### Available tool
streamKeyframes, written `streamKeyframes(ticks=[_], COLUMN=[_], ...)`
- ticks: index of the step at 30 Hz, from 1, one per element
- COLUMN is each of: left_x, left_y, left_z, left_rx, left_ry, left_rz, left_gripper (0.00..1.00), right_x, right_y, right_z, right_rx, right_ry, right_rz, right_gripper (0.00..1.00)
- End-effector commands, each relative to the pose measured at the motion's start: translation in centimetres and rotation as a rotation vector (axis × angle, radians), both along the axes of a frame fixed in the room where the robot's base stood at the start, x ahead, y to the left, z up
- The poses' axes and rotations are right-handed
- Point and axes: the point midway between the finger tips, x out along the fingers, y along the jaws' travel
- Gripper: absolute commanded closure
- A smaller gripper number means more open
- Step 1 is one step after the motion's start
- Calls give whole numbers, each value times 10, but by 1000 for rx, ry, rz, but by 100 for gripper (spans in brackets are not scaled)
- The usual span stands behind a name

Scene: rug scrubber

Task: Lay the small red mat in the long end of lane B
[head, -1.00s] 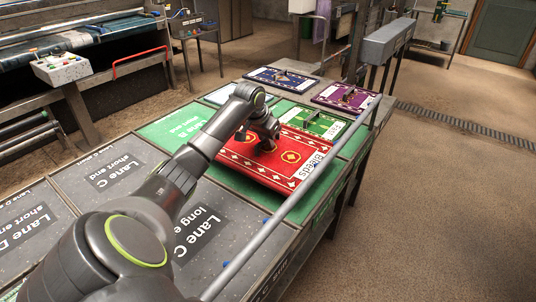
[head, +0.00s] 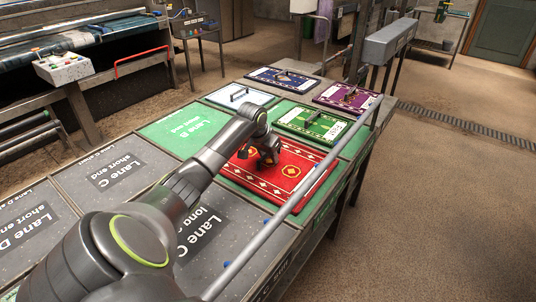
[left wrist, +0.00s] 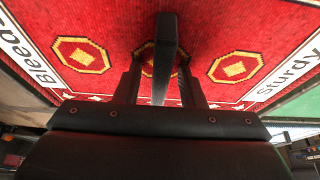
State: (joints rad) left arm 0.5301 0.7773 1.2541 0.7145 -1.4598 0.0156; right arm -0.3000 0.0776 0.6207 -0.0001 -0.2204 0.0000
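The small red mat (head: 290,172), with gold diamonds and a patterned border, lies flat over the green long end of lane B in the head view. The grey rail crosses its right edge. My left gripper (head: 265,155) is directly above the mat's middle. In the left wrist view the red mat (left wrist: 225,35) fills the background, with "Bleeds" and "Sturdy" labels at its sides. Its dark handle (left wrist: 166,40) stands between the fingers of my left gripper (left wrist: 161,70). Red shows on both sides of the handle, so the fingers look apart from it. My right gripper is out of view.
Green (head: 313,124), blue (head: 284,79), purple (head: 346,97) and pale (head: 240,96) mats with handles lie at the table's far end. The lane B short end (head: 183,130) is bare. A grey rail (head: 262,236) runs along the table's right edge.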

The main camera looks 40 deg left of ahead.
Motion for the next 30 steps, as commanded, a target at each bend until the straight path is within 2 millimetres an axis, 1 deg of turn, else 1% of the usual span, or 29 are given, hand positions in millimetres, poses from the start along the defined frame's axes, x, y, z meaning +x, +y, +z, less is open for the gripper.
streamKeyframes(ticks=[7,11,14,21,24,27,30], left_x=[0,-3,-9,-29,-36,-41,-44], left_y=[0,1,0,-2,-3,-4,-4], left_z=[1,11,26,75,91,103,111], left_rx=[1,3,4,5,4,2,1], left_ry=[0,-1,-3,-2,-2,-2,0], left_rz=[0,0,-1,0,-1,-1,0], left_gripper=[64,64,64,64,64,64,64], right_x=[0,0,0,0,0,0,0], right_y=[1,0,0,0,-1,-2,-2], right_z=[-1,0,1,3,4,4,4], right_rx=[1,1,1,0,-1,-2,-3], right_ry=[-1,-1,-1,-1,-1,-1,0], right_rz=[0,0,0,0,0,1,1], right_gripper=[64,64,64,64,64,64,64])
